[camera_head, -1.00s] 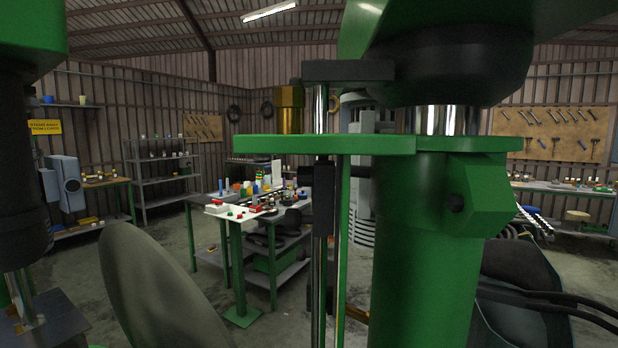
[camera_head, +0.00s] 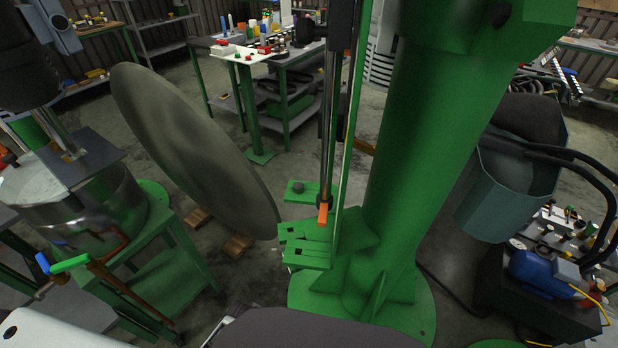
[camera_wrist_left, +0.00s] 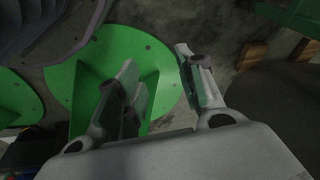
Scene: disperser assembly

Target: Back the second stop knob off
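In the head view a small orange piece (camera_head: 323,213), possibly a stop knob, sits at the lower end of a slim vertical rod (camera_head: 329,130) beside the thick green column (camera_head: 425,130). Green slotted brackets (camera_head: 306,245) are just below it. I cannot tell which part is the second stop knob. In the left wrist view my left gripper (camera_wrist_left: 157,62) has its two fingers spread, with nothing between them. Behind it is the column's round green base (camera_wrist_left: 65,85) with upright ribs. Neither gripper can be made out in the head view. My right gripper is not in view.
A steel vessel (camera_head: 85,210) on a green stand is at the left, with a large tilted grey disc (camera_head: 195,150) near it. A blue pump (camera_head: 545,272) and hoses are at the right. A workbench (camera_head: 280,70) stands behind. Floor is clear between the disc and bench.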

